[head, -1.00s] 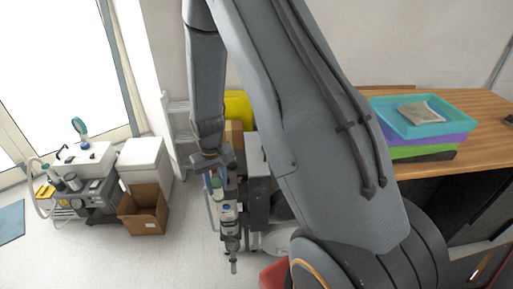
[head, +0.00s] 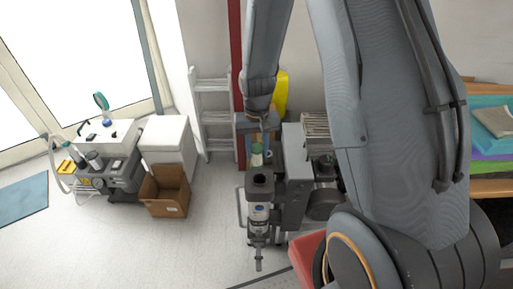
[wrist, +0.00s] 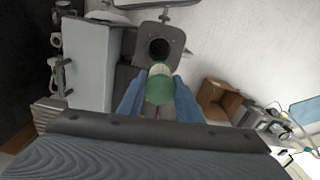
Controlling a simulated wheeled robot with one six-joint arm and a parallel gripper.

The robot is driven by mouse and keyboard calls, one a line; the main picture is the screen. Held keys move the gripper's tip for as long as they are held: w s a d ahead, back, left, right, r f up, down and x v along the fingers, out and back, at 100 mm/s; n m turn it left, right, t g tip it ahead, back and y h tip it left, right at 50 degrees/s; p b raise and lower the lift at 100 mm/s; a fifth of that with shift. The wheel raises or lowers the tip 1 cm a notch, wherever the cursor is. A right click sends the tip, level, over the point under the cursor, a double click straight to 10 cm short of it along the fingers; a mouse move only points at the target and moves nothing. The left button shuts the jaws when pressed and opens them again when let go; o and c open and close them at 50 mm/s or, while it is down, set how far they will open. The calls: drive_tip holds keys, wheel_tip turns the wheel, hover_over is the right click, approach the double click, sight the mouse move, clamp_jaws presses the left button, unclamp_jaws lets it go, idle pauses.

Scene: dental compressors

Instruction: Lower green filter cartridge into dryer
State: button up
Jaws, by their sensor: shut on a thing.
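The green filter cartridge (head: 257,159) has a pale end and is held between the blue fingers of my gripper (head: 257,147). In the wrist view the cartridge (wrist: 161,89) sits between the two fingers, with its pale end toward the dryer's opening. The dryer (head: 259,215) is a grey and silver upright cylinder with a dark round open top. In the wrist view the dryer's dark opening (wrist: 159,48) lies just beyond the cartridge. The cartridge appears outside the opening; the exact gap between them is hard to judge.
A grey compressor (head: 294,165) stands directly right of the dryer. An open cardboard box (head: 166,192) and a white cabinet (head: 167,140) are to the left. A ladder (head: 213,110) leans behind. A red object (head: 308,258) is near my base. The floor left of the dryer is clear.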

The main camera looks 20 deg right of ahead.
sight(260, 165)
drive_tip(key=s+r+m+b, duration=0.1)
drive_tip(key=s+m+b, duration=0.1)
drive_tip(key=m, duration=0.1)
drive_tip(key=shift+s+r+m, duration=0.3)
drive_tip(key=shift+s+r, duration=0.05)
drive_tip(key=shift+s, duration=0.25)
wheel_tip(260, 165, down, 5)
drive_tip(key=b, duration=0.4)
drive_tip(key=shift+f+b, duration=0.1)
drive_tip(key=shift+b, duration=0.25)
drive_tip(key=shift+p, duration=0.3)
drive_tip(key=shift+f, duration=0.2)
drive_tip(key=shift+f+b, duration=1.2)
drive_tip(key=shift+f, duration=0.9)
drive_tip(key=shift+r, duration=0.2)
